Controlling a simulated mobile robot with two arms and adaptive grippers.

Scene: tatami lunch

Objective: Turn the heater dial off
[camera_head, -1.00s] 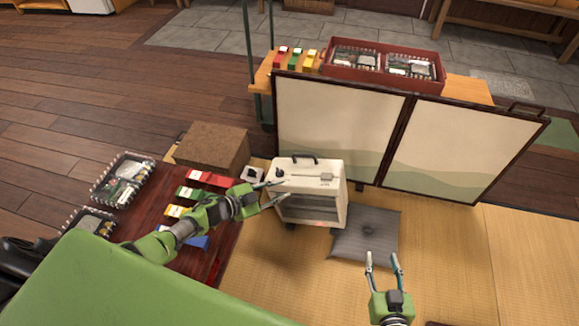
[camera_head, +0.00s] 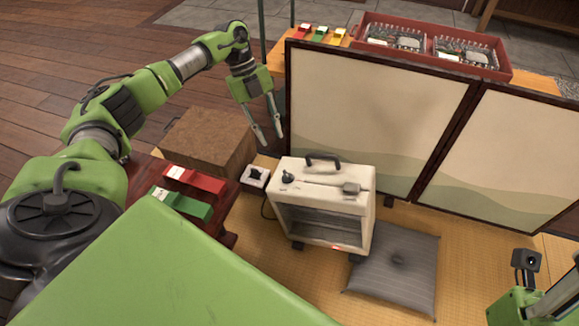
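The heater (camera_head: 347,215) is a white box with a dark front opening and a black top handle. It stands on the tatami in the middle of the head view. A small red light (camera_head: 335,248) glows at its lower front edge. A small dark knob (camera_head: 287,177) sits on its top left. A white box with a black dial (camera_head: 256,176) lies left of the heater, with a cable beside it. My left gripper (camera_head: 271,139) is open and empty, fingers pointing down, above and behind that dial box. My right gripper (camera_head: 528,290) is partly in view at bottom right; its fingertips are not clear.
A brown box (camera_head: 208,142) stands left of the dial box. A folding screen (camera_head: 372,120) stands close behind the heater. A grey cushion (camera_head: 395,270) lies right of it. A dark red table (camera_head: 142,180) with red and green packets is at left.

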